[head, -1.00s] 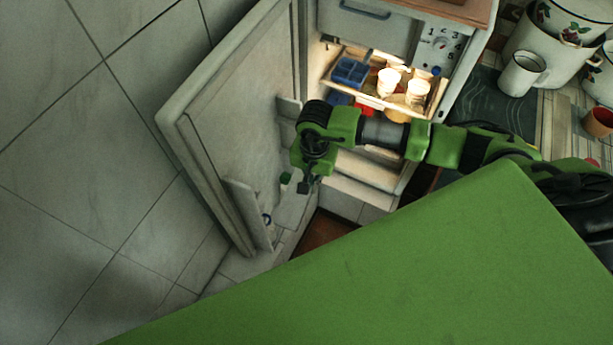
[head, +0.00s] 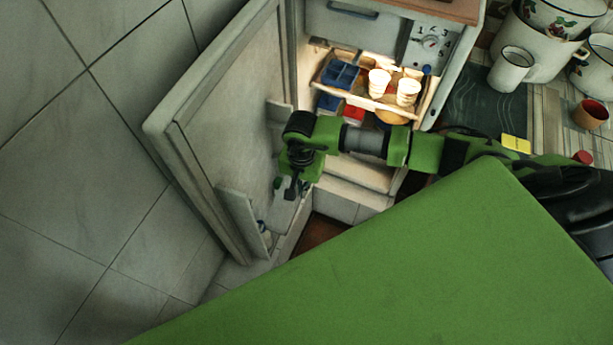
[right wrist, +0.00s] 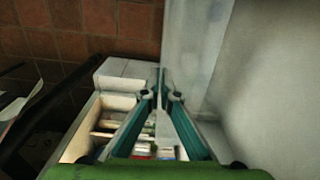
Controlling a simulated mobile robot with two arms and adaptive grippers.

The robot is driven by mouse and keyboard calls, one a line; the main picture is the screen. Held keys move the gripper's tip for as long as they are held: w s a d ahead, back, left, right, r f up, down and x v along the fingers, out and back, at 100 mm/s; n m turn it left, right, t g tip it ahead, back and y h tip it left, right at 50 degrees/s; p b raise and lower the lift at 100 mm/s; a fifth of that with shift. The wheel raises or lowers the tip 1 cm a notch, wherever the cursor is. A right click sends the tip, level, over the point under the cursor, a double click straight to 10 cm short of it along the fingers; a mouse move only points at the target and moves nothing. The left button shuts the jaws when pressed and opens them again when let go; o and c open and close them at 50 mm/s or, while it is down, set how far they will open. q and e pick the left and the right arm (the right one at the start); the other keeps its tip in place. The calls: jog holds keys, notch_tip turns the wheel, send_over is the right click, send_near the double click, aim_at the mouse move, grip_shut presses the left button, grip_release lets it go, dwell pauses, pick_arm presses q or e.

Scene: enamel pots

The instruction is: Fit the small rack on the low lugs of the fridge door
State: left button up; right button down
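The fridge door (head: 215,125) stands open at the left. A narrow pale rack (head: 240,222) is against the inner face of the door, low down, with a small blue thing at its end. I cannot tell whether it sits on the lugs; no lugs can be made out. Another pale ledge (head: 279,112) is higher on the door. My right gripper (head: 290,189) points down beside the door, right of the low rack. In the right wrist view its teal fingers (right wrist: 161,82) come together at the tips, with nothing visible gripped. My left gripper is out of view.
The fridge shelf (head: 358,99) holds white cups (head: 408,92) and a blue divided tray (head: 340,74). An enamel mug (head: 511,69) and pots stand on the counter at right. The pale door face (right wrist: 262,85) is close at right in the wrist view.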

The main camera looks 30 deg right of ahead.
jog(key=shift+w+a+b, duration=0.45)
jog(key=shift+w+a, duration=0.65)
jog(key=shift+w, duration=0.15)
jog(key=shift+w+a+f+b, duration=0.3)
jog(key=shift+w+a+b, duration=0.55)
jog(key=shift+w, duration=0.1)
jog(key=shift+w+a+f+b, duration=0.3)
jog(key=shift+w+a+b, duration=0.5)
jog(key=shift+w, duration=0.1)
jog(key=c, duration=2.2)
grip_release()
jog(key=shift+r, duration=0.1)
notch_tip(320, 180, up, 12)
jog(key=shift+s+f, duration=0.1)
